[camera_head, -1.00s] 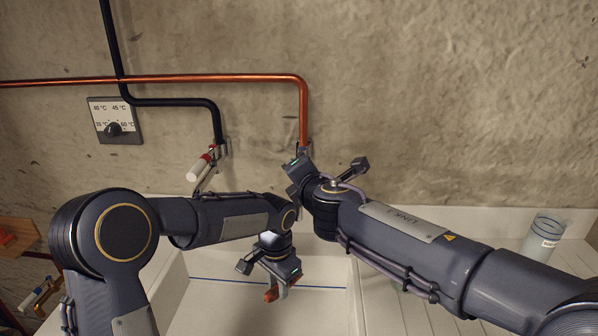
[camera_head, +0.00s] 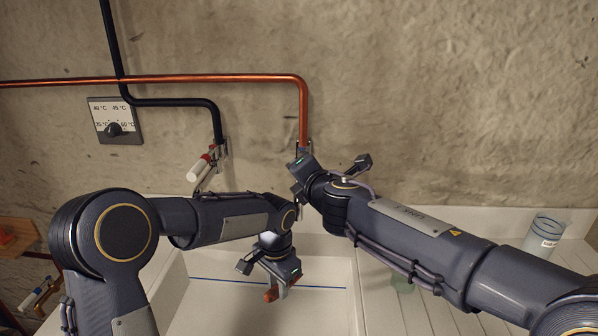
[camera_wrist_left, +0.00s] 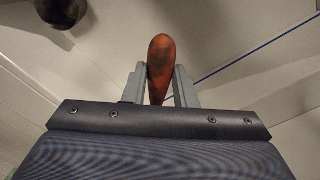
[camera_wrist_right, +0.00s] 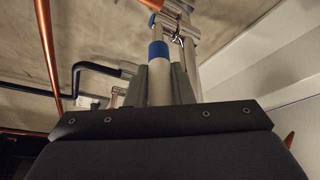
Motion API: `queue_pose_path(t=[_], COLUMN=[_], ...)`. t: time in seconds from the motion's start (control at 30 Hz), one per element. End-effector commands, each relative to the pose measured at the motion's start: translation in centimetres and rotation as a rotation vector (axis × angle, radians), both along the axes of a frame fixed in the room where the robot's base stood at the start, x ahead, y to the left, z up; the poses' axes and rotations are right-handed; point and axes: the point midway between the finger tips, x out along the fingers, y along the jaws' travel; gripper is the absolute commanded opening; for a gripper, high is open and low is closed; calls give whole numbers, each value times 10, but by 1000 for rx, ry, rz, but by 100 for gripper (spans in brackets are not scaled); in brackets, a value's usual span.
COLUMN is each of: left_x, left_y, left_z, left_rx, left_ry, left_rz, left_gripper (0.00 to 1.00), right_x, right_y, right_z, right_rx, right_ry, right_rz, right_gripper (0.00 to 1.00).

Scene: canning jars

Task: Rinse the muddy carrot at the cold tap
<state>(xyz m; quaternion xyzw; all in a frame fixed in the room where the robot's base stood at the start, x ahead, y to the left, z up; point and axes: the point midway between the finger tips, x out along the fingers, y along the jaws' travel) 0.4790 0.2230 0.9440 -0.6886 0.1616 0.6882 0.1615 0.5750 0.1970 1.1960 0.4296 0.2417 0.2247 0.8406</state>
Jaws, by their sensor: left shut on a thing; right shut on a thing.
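The carrot (camera_wrist_left: 162,62) is orange-red with dark smears. My left gripper (camera_head: 277,284) is shut around it over the white sink (camera_head: 215,308); a bit of the carrot (camera_head: 270,295) shows below the fingers in the head view. The cold tap's white lever with a blue band (camera_wrist_right: 158,75) is between the fingers of my right gripper (camera_wrist_right: 160,85), which is shut on it. The tap's metal body (camera_wrist_right: 180,18) is just beyond. In the head view my right arm hides most of this tap. No running water is visible.
A second tap with a red-banded white lever (camera_head: 199,169) hangs left, under the black pipe. A temperature dial (camera_head: 114,122) is on the wall. A copper pipe (camera_head: 210,78) runs to the cold tap. A clear cup (camera_head: 544,236) stands on the right of the ribbed drainboard (camera_head: 430,310).

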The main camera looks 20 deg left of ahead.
Motion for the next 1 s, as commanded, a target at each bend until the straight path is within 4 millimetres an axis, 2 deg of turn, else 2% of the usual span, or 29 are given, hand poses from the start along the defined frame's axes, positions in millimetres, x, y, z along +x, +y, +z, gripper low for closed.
queue_pose_path(t=[0.3, 0.7, 0.73, 0.8, 1.0], left_x=[0, 0, 0, 0, 0], left_y=[0, 0, 0, 0, 0], left_z=[0, 0, 0, 0, 0], left_rx=[0, 0, 0, 0, 0], left_ry=[0, 0, 0, 0, 0], left_rz=[0, 0, 0, 0, 0], left_gripper=[12, 12, 12, 12, 12], right_x=[3, 4, 4, 4, 4], right_y=[-10, -13, -13, -13, -13], right_z=[-3, -2, -2, -2, -1], right_rx=[-3, -1, -1, -1, 0], right_ry=[2, 2, 2, 2, 1], right_rz=[129, 143, 143, 143, 141], right_gripper=[0, 0, 22, 30, 30])
